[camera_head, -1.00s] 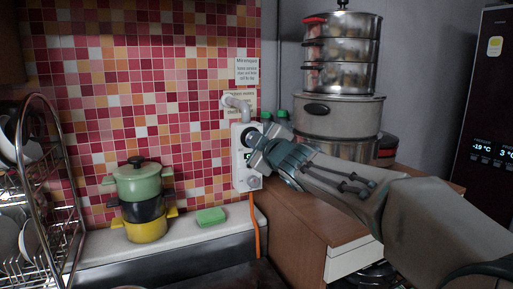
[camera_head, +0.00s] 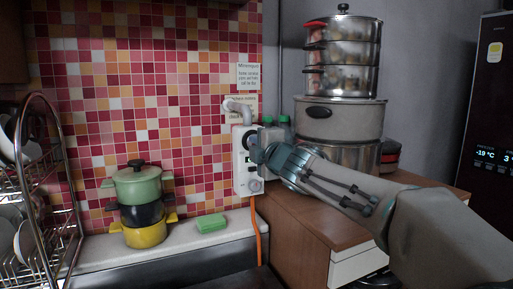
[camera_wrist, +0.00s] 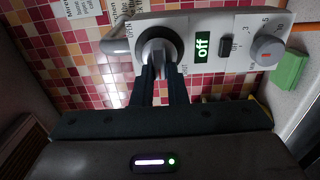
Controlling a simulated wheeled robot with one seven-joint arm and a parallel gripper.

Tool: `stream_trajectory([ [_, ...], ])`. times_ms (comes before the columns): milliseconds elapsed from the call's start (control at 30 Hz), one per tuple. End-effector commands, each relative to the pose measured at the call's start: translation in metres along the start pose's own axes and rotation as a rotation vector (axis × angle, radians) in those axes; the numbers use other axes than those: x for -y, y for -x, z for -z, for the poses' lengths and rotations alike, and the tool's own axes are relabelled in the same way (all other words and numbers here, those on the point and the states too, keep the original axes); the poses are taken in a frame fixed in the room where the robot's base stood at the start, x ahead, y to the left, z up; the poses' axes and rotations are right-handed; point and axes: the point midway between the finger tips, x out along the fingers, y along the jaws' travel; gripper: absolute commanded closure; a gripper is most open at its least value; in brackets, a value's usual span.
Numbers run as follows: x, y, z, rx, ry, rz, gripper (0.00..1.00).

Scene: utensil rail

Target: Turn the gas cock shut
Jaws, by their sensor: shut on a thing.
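A white gas cock box (camera_head: 241,180) is fixed upright on the tiled wall, with a grey pipe (camera_head: 238,107) above it and an orange hose (camera_head: 257,232) below. My gripper (camera_wrist: 160,70) is shut on the knob's middle grip, one finger on each side. In the head view my gripper (camera_head: 257,150) meets the box from the right and covers part of its front.
Steel pots (camera_head: 341,55) and a large pot (camera_head: 338,118) stand on the wooden cabinet (camera_head: 310,215) close behind my arm. Stacked coloured pots (camera_head: 140,185) and a green sponge (camera_head: 211,223) sit on the ledge to the left. A dish rack (camera_head: 50,200) stands at far left.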

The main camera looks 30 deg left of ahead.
Motion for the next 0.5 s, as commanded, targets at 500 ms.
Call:
stream_trajectory([
  [500,0.0015,-0.0002,0.0000,0.000,0.013,0.002,0.76],
])
